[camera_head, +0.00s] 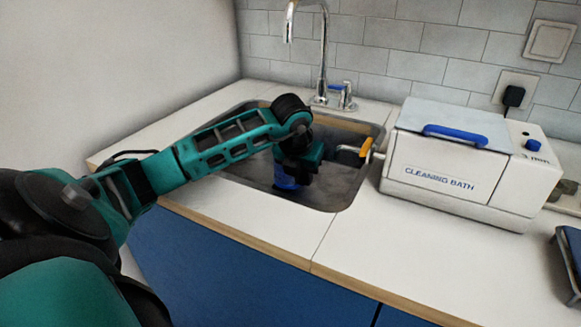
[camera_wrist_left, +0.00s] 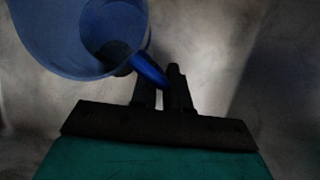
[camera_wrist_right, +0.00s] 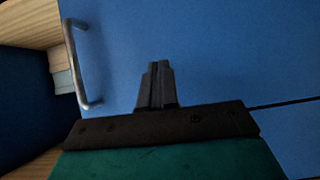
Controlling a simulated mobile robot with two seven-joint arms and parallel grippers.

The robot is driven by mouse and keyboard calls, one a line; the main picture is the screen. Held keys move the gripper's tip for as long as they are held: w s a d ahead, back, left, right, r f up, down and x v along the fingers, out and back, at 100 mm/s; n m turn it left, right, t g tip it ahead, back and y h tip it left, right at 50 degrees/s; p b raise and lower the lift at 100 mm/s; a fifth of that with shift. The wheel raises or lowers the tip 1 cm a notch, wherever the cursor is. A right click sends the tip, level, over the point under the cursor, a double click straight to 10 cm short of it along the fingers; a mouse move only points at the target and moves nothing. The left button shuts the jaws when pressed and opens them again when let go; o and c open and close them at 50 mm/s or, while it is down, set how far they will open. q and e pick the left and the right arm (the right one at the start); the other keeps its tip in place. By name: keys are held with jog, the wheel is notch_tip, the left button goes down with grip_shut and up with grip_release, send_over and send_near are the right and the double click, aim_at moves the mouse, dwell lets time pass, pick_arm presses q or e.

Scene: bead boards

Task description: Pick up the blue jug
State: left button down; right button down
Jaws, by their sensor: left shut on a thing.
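The blue jug (camera_head: 286,183) is in the sink, mostly hidden behind my left gripper (camera_head: 296,165) in the head view. In the left wrist view the jug's round open body (camera_wrist_left: 62,45) fills the upper left, and its handle (camera_wrist_left: 149,69) reaches between the fingers of my left gripper (camera_wrist_left: 162,85). That gripper is shut on the handle. My right gripper (camera_wrist_right: 157,70) shows only in the right wrist view; its fingers are together and empty, in front of a blue cabinet front.
The metal sink (camera_head: 340,187) has a tall tap (camera_head: 324,50) behind it. The front counter is clear. A cabinet handle (camera_wrist_right: 75,65) shows in the right wrist view.

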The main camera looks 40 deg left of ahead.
pick_arm(q)
jog(key=shift+r, duration=0.15)
notch_tip(320, 180, up, 20)
jog(key=p, duration=0.4)
